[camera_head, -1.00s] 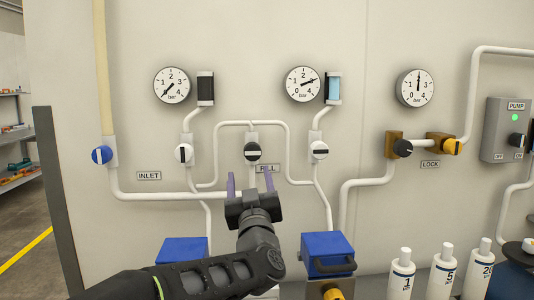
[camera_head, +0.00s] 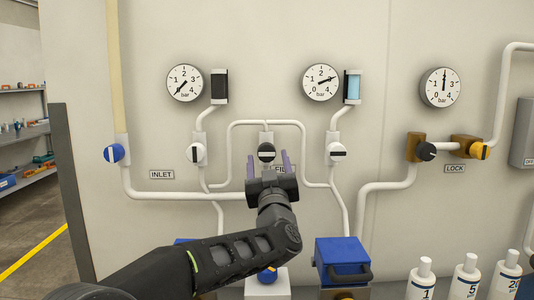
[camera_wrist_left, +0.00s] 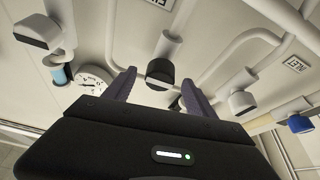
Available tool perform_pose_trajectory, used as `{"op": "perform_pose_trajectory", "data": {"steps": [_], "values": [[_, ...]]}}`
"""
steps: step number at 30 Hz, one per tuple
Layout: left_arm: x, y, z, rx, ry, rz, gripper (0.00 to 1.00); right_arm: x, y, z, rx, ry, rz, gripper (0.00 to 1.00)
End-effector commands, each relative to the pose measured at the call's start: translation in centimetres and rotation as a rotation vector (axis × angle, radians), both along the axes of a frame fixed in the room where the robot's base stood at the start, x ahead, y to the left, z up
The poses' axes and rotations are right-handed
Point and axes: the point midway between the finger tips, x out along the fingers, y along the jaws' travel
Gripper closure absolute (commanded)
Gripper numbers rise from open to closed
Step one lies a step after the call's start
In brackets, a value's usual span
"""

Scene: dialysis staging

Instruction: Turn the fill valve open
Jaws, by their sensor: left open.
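The fill valve (camera_head: 266,152) is a round black knob with a pale horizontal bar, on a white pipe fitting of the wall panel. The FILL label (camera_head: 283,170) below it is partly hidden by my left gripper. My left gripper (camera_head: 268,162) is open, its two purple fingers pointing up and spread below and to either side of the knob in the head view. In the left wrist view the black knob (camera_wrist_left: 160,73) shows beyond and between the fingertips (camera_wrist_left: 158,82), with nothing held. I cannot tell the exact gap to the knob.
White-bodied valves stand left (camera_head: 196,153) and right (camera_head: 336,152) of the fill valve, with a blue valve (camera_head: 114,153) further left. White pipes run around them. Gauges (camera_head: 321,82) are above. A blue box (camera_head: 342,257) and white bottles (camera_head: 466,277) stand below.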

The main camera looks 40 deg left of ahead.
Motion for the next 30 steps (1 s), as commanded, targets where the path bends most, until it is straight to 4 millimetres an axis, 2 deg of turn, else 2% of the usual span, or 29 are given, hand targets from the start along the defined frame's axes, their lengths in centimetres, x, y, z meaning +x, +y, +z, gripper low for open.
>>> {"op": "perform_pose_trajectory", "data": {"steps": [6,16,30], "values": [[1.9,1.7,1.1,-0.001,-0.001,0.001,0.35,0.0,0.0,0.5,0.000,0.000,0.000,0.64],[2.2,1.9,1.2,-0.001,-0.001,0.000,0.35,0.0,0.0,0.5,0.000,0.000,0.000,0.64],[2.2,1.9,1.2,0.000,0.000,0.000,0.73,0.0,0.0,0.5,0.000,0.000,0.000,0.64]]}}
